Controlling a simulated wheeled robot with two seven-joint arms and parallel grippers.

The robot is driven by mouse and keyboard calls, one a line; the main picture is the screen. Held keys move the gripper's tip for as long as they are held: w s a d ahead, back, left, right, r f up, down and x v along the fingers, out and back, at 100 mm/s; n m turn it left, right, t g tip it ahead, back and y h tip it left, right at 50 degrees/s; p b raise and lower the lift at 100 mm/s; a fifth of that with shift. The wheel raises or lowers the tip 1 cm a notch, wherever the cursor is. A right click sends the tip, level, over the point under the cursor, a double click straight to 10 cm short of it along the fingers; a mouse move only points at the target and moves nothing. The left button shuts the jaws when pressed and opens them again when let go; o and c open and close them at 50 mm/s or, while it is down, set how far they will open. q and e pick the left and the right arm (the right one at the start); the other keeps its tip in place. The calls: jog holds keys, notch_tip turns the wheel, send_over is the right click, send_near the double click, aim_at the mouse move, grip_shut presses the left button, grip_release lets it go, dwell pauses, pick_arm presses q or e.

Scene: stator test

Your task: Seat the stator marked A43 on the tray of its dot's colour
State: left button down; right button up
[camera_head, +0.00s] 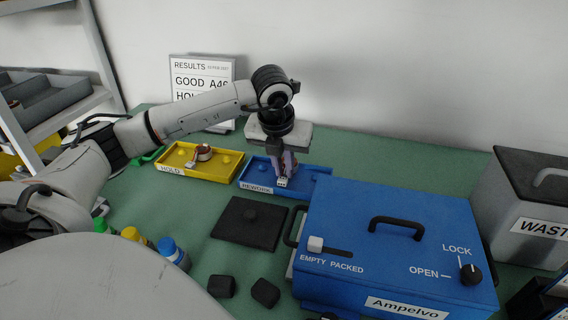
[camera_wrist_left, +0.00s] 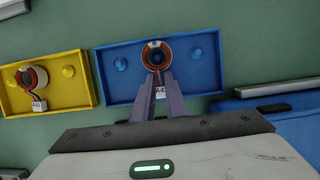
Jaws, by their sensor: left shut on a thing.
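My left gripper (camera_head: 284,170) points down over the blue tray (camera_head: 318,184), labelled REWORK. It is shut on a stator, a copper-and-dark ring that shows in the left wrist view (camera_wrist_left: 155,50) between the fingertips, over the middle of the blue tray (camera_wrist_left: 108,88). A bare blue peg shows on each side of it. Whether the stator touches the tray is unclear. Another stator (camera_head: 204,152) with a white tag sits in the yellow tray (camera_head: 226,177), labelled HOLD. My right gripper is out of view.
A results board (camera_head: 200,62) stands at the back, partly hidden by my arm. A blue Ampelvo box (camera_head: 350,225) with a handle stands close on the right. A dark pad (camera_head: 235,235), bottles (camera_head: 172,252) and black blocks (camera_head: 264,292) lie in front. A waste bin (camera_head: 510,205) is far right.

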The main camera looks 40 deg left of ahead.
pick_arm(q)
jog(key=shift+f+b, duration=0.25)
jog(key=shift+b, duration=0.05)
jog(key=c, duration=1.9)
grip_release()
jog(key=shift+c, duration=0.2)
jog(key=shift+r, duration=0.15)
jog(key=shift+r+p, duration=1.75)
jog(key=shift+r, duration=0.65)
